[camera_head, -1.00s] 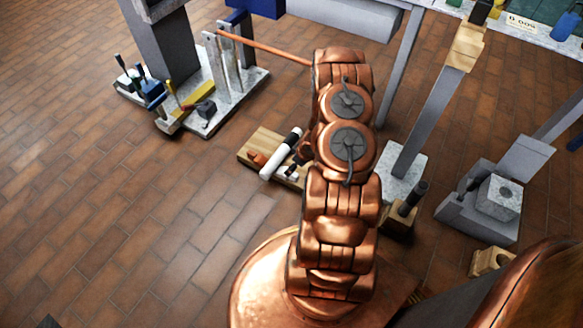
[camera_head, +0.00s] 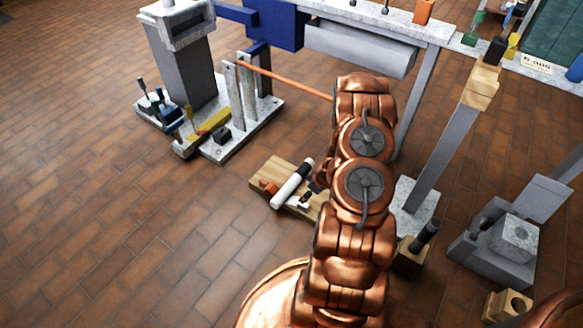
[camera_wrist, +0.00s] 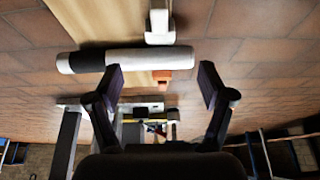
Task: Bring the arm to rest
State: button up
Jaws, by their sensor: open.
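My copper arm rises through the middle of the head view and hides most of my gripper there. In the wrist view my gripper (camera_wrist: 160,86) is open, its two dark fingers wide apart with nothing held between them. In the head view the white cylinder (camera_head: 291,186) lies on a wooden board (camera_head: 263,172) on the floor, just left of my arm.
A grey stand with upright plates (camera_head: 225,145) is at upper left. An orange rod (camera_head: 290,80) reaches from it towards my arm. A slanted grey post (camera_head: 445,135) and a grey block fixture (camera_head: 495,250) stand at right. The tiled floor at left is clear.

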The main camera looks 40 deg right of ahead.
jog(key=w+d+r+m+g+h+p, duration=0.15)
jog(key=r+p, duration=0.25)
jog(key=r, duration=0.8)
jog(key=w+d+r+n+h+p, duration=0.15)
jog(key=r+p, duration=0.35)
jog(key=r, duration=0.7)
jog(key=s+a+r+m+g+h+p, duration=0.1)
jog(key=s+a+r+p, duration=0.2)
jog(key=r, duration=0.9)
jog(key=a+r+m+g+h+p, duration=0.1)
jog(key=a+r+m+p, duration=0.3)
jog(key=r, duration=0.7)
jog(key=s+a+r+n+g+p, duration=0.1)
jog(key=s+a+r+p, duration=0.45)
jog(key=r, duration=0.45)
jog(key=s+a+r+p, duration=0.5)
jog(key=a+r, duration=0.2)
jog(key=r, duration=0.3)
jog(key=s+a+r+g+y+p, duration=0.1)
jog(key=s+a+r+y+p, duration=0.2)
jog(key=s+a+r+p, duration=0.4)
jog(key=shift+s+a+r+n+g+y, duration=0.35)
jog(key=shift+s+a+r, duration=2.45)
jog(key=shift+s+a, duration=0.95)
jog(key=shift+s+d, duration=0.3)
